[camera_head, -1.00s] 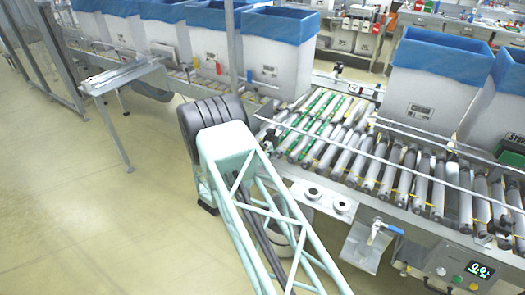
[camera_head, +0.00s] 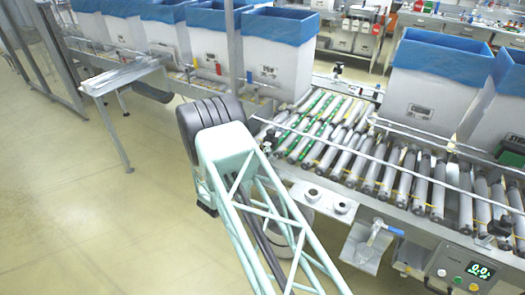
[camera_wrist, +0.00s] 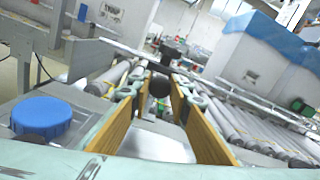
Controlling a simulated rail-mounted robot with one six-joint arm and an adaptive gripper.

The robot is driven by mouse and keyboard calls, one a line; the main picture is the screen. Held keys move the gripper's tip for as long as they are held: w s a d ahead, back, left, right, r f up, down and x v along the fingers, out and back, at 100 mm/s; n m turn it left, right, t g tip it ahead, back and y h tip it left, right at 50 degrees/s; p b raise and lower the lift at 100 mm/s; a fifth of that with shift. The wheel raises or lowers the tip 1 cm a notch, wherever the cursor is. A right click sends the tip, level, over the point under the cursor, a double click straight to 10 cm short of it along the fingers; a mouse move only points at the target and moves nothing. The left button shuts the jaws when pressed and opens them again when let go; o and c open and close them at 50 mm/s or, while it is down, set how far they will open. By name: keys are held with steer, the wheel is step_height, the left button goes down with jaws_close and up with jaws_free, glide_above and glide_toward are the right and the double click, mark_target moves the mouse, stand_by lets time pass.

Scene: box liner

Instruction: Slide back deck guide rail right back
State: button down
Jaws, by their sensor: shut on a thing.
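In the wrist view my gripper (camera_wrist: 159,84) has its two fingers with tan pads closed around a black knob (camera_wrist: 160,86). A second black clamp part (camera_wrist: 171,50) stands just beyond it. A thin metal guide rail (camera_wrist: 215,86) runs past the knob to the right, above the rollers. In the head view this near-side guide rail (camera_head: 345,150) crosses the roller deck lengthwise. A similar rail (camera_head: 420,131) runs along the far side by the boxes. My arm hides much of the gripper in the head view. I cannot tell which rail the task names.
The roller deck (camera_head: 350,165) has several green-marked rollers at its left end. White boxes with blue liners (camera_head: 275,60) stand behind it. A blue-handled valve (camera_head: 380,228) and a display panel (camera_head: 465,270) are at the front. A blue cap (camera_wrist: 40,117) is beside my gripper. Left floor is open.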

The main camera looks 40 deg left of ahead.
steer(key=s+d, duration=0.1)
steer(key=s, duration=0.7)
steer(key=shift+s, duration=0.35)
steer(key=shift+d+f, duration=0.1)
steer(key=shift+f, duration=0.05)
steer(key=c, duration=2.4)
jaws_free()
steer(key=shift+s, duration=0.2)
steer(key=shift+w, duration=0.1)
steer(key=s+d, duration=0.1)
steer(key=s, duration=1.1)
steer(key=shift+d, duration=0.2)
